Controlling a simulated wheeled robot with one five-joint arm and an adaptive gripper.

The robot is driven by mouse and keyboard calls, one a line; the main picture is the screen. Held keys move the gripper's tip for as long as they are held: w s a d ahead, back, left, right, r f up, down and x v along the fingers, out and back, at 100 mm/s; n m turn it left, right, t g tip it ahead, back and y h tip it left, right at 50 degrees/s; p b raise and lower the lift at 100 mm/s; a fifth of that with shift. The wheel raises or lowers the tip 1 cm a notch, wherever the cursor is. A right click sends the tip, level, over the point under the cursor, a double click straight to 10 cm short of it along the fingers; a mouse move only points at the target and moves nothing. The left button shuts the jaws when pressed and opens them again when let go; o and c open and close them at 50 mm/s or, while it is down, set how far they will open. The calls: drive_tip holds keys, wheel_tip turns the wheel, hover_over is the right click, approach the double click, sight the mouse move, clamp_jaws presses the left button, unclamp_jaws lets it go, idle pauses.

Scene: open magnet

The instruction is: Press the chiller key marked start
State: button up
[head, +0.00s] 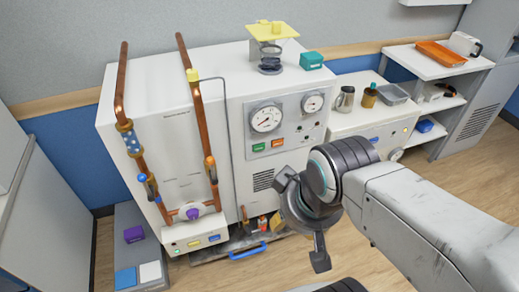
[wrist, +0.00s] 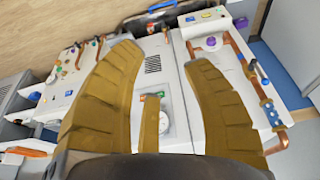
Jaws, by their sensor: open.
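The chiller (head: 240,180) is a white cabinet with two round gauges on a grey panel. Below the large gauge (head: 264,118) sit a green key (head: 258,147) and a red key (head: 277,143) side by side; their markings are too small to read. My gripper (head: 300,220) is open and empty, in front of the cabinet, lower and to the right of the keys, apart from them.
Copper pipes (head: 205,130) with a purple knob (head: 193,214) run down the left part. A yellow-topped spring stand (head: 270,35) and teal box (head: 311,61) stand on top. A low tray with a blue handle (head: 247,253) lies at the foot. A counter with jars (head: 345,99) is at right.

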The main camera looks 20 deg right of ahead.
clamp_jaws()
idle(0.3)
drive_tip(key=c, duration=0.8)
unclamp_jaws()
